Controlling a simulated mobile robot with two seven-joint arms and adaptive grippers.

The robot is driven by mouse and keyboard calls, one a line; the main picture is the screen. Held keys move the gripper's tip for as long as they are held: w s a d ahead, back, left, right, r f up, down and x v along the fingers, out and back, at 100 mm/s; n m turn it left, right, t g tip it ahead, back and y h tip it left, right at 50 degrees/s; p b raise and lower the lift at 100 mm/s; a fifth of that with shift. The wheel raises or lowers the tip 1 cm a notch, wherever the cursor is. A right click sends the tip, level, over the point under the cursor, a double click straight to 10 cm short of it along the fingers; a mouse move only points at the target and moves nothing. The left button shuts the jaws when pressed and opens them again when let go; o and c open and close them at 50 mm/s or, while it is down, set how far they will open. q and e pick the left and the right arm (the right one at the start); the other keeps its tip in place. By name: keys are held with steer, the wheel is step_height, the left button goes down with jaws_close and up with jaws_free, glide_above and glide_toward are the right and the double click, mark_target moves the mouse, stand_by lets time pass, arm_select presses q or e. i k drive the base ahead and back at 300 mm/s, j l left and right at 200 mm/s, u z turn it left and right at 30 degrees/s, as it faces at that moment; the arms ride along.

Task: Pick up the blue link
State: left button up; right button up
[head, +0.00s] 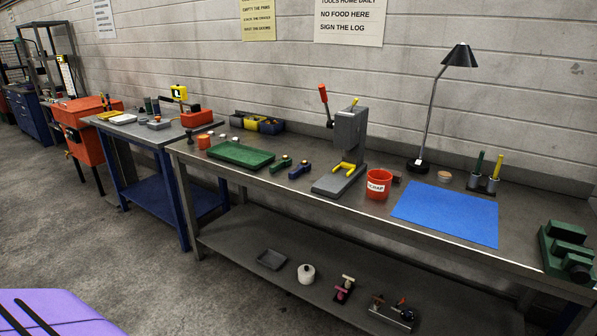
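A small dark blue link (300,169) lies on the metal workbench (290,192). It is left of the grey press (345,150) and right of a similar green link (281,163). The blue and green links are apart, with a narrow gap between them. Neither of my grippers is in view.
A green tray (240,154) lies left of the links. A red scrap bin (378,184), a blue mat (446,212), a desk lamp (459,56) and a green vise (566,250) are to the right. The bench front near the links is clear. A lower shelf (240,240) holds several items.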

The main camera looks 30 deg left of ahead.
mark_target(297, 170)
steer(key=i+j, duration=0.15)
steer(key=j, duration=0.2)
steer(key=i+j, duration=0.15)
steer(key=j, duration=0.2)
steer(key=i+j, duration=0.15)
steer(key=j, duration=0.2)
steer(key=i+j, duration=0.15)
steer(key=j, duration=0.2)
